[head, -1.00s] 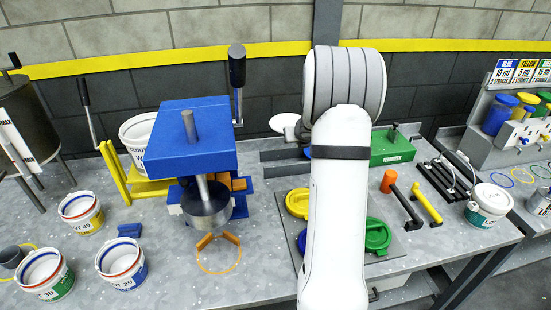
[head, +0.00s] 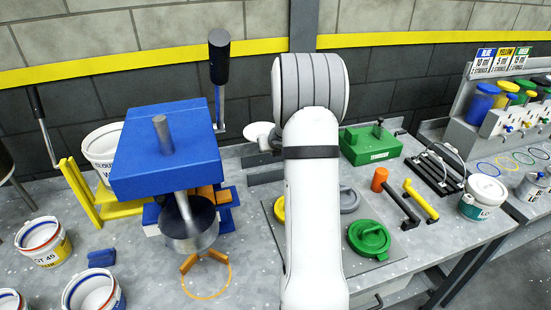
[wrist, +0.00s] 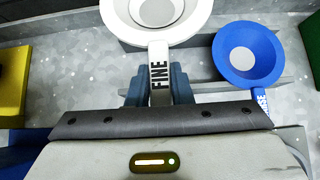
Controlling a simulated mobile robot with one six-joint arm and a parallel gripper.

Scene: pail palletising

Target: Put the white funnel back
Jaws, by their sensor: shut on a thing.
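The white funnel (wrist: 188,32) is at the top of the wrist view, with its handle marked FINE pointing toward me. My gripper (wrist: 158,92) is shut on that handle, a blue-grey finger on each side. The white funnel also shows in the head view (head: 258,132), left of my arm near the back of the bench. My arm hides the gripper there. A blue funnel (wrist: 247,55) sits to the right of the white one in the wrist view, apart from it, by a grey rack (wrist: 208,87). I cannot tell whether the white funnel touches the rack.
A blue press (head: 168,160) stands left of my arm. A green box (head: 371,146) is to the right. White pails (head: 44,242) stand at the left.

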